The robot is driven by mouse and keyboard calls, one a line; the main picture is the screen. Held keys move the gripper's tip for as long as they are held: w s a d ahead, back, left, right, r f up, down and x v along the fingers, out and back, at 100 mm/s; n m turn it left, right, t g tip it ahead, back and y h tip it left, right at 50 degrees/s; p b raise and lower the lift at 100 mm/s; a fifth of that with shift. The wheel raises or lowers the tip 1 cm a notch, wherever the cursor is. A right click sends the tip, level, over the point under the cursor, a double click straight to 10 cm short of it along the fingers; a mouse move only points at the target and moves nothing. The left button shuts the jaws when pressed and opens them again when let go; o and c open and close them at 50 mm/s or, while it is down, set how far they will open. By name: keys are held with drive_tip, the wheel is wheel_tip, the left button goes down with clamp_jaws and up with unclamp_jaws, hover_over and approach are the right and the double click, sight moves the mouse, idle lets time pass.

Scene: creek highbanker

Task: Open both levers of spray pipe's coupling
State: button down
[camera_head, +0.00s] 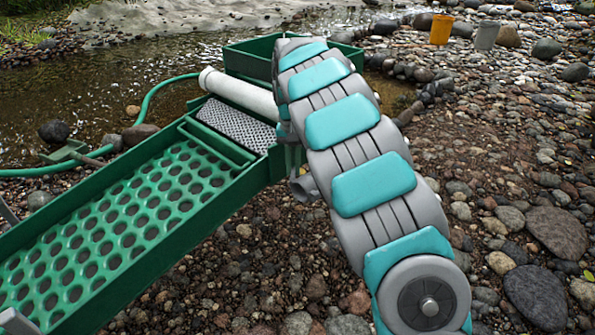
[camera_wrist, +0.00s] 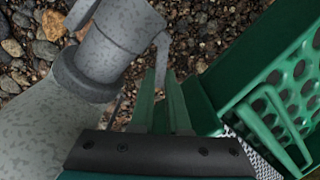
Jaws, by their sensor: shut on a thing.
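The spray pipe (camera_head: 240,93) is a pale pipe lying across the top of the green highbanker; in the wrist view its mottled grey length (camera_wrist: 40,135) fills the lower left. Its grey metal coupling (camera_wrist: 118,40) shows in the wrist view at upper left. One thin grey lever (camera_wrist: 162,46) runs down the coupling's right side to my gripper (camera_wrist: 160,74). My gripper's green fingers are shut on this lever's end. A second grey arm-like part (camera_wrist: 82,13) sticks out at the coupling's upper left, probably the other lever. In the head view my arm hides the gripper and most of the coupling.
The green sluice with its perforated tray (camera_head: 120,225) lies left of my arm and close right of the gripper in the wrist view (camera_wrist: 275,95). A green hose (camera_head: 150,98) runs behind. Stony ground lies right.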

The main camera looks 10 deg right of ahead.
drive_tip(key=a+n+b, duration=0.1)
drive_tip(key=n, duration=0.1)
drive_tip(key=a+n+b, duration=0.1)
drive_tip(key=n, duration=0.1)
drive_tip(key=shift+n, duration=0.3)
idle(0.3)
drive_tip(key=c, duration=1.2)
unclamp_jaws()
drive_tip(key=shift+r, duration=0.1)
drive_tip(key=shift+r, duration=3.85)
drive_tip(key=shift+o, duration=0.2)
